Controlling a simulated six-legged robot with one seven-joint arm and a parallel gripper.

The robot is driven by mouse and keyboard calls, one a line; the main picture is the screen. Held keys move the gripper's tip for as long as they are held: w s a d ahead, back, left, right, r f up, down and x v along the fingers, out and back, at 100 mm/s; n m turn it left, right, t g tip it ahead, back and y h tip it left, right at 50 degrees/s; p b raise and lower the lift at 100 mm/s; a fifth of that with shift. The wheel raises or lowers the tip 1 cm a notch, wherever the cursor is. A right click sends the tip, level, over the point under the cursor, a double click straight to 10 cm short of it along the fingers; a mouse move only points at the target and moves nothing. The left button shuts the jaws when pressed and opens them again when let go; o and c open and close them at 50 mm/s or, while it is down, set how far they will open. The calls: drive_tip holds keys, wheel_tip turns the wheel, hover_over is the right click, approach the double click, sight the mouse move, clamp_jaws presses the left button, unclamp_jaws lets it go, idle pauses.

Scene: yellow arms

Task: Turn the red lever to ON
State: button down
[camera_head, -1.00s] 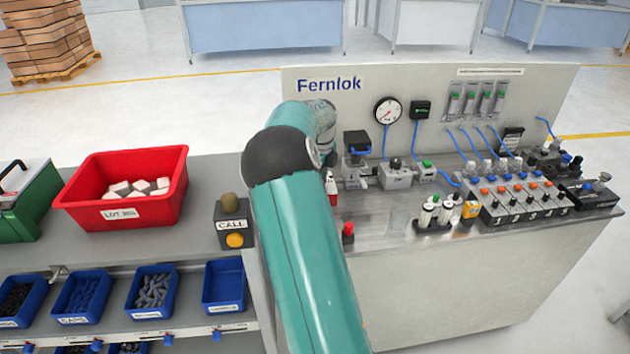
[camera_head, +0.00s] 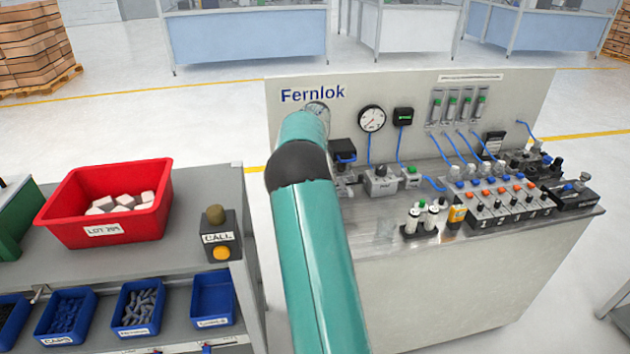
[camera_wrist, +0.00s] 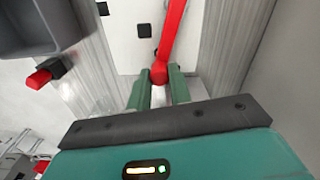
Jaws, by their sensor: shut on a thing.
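The red lever (camera_wrist: 170,35) shows in the wrist view as a long red bar with a rounded end. It comes down from the top edge to between my fingers. My gripper (camera_wrist: 160,78) has its two green fingers on either side of that rounded end and is shut on it. In the head view my teal arm reaches to the left end of the Fernlok bench (camera_head: 375,240) and hides the gripper and lever. No ON marking can be read.
A red knob on a dark mount (camera_wrist: 40,78) shows left in the wrist view. Gauge (camera_head: 371,118), valves and bottles (camera_head: 422,217) stand right of my arm. The CALL box (camera_head: 220,235) and red bin (camera_head: 110,205) are on the left shelf.

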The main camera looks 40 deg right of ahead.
drive_tip(key=shift+w+d+n, duration=0.15)
drive_tip(key=shift+n, duration=0.25)
drive_tip(key=c, duration=1.3)
unclamp_jaws()
wheel_tip(320, 180, up, 14)
drive_tip(key=shift+f, duration=0.1)
